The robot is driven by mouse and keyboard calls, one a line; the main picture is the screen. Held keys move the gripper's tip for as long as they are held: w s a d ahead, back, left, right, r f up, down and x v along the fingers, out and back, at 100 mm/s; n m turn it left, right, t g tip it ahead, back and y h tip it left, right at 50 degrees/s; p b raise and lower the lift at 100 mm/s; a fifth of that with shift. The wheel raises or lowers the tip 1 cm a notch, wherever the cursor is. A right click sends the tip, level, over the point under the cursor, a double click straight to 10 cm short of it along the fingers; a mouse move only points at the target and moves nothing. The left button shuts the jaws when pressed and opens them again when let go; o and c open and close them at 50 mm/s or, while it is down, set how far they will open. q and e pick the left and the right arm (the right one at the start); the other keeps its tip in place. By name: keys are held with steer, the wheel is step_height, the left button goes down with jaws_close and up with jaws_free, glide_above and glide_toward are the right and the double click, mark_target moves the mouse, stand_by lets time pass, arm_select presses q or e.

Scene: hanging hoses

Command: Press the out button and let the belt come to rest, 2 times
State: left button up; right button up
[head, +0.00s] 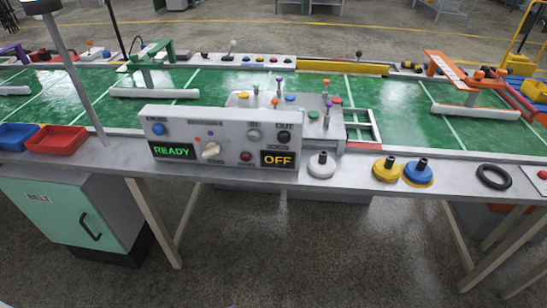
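A grey control box (225,116) stands at the front edge of the bench. Its black out button (284,137) is at the upper right under the label OUT, and a grey button (254,135) sits left of it under another label. A green READY display (172,152) is lit at the lower left and an amber OFF display (278,160) at the lower right. The green belt surface (385,110) runs behind the box; one frame cannot show whether it moves. Neither of my grippers is in view, and nothing touches the out button.
The box also has a blue button (158,129), a pale knob (211,150) and a red button (246,156). A white disc (322,165), yellow and blue discs (418,174) and a black ring (494,177) lie to its right. A red tray (57,140) and pole (75,75) are left.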

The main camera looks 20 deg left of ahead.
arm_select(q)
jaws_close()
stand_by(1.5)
